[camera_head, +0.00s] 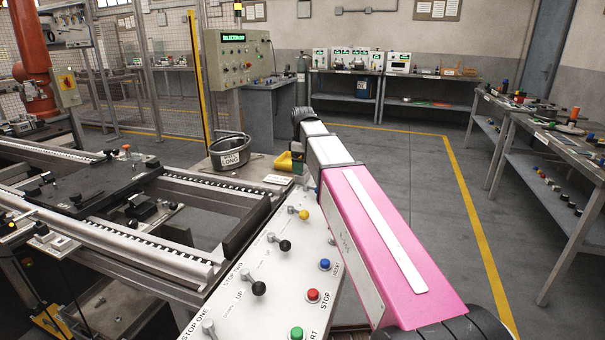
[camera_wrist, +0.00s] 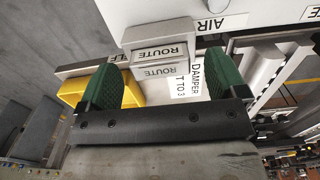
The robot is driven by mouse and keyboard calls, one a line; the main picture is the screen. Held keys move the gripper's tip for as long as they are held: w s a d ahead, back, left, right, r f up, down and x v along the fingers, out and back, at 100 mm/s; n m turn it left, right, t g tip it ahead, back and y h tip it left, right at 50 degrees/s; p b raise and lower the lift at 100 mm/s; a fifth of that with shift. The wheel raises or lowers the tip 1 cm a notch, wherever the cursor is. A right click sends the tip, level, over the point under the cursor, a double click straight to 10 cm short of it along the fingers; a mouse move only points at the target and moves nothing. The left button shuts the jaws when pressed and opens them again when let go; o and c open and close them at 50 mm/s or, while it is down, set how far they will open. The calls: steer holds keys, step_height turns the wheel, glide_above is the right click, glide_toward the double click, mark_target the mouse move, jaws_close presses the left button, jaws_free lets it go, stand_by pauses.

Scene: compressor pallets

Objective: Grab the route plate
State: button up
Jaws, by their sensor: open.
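In the camera_wrist view, two pale grey pieces both bear the word ROUTE, upside down. The upper ROUTE piece (camera_wrist: 158,36) is a block against a white panel, and the lower ROUTE piece (camera_wrist: 143,73) sits just in front of it, closer to my gripper. I cannot tell which of them is the plate itself. My gripper (camera_wrist: 163,82) is open, with its green-padded fingers apart on either side of the lower ROUTE piece. No contact shows, and nothing is seen held.
A yellow bin (camera_wrist: 73,91) lies left of the fingers, and a DAMPER label (camera_wrist: 196,81) is beside the right finger. In the camera_head view a lever panel (camera_head: 262,262) stands left of my arm, with a black tub (camera_head: 230,147) beyond it.

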steer(key=shift+f, duration=0.65)
steer(key=c, duration=1)
steer(key=shift+r, duration=0.15)
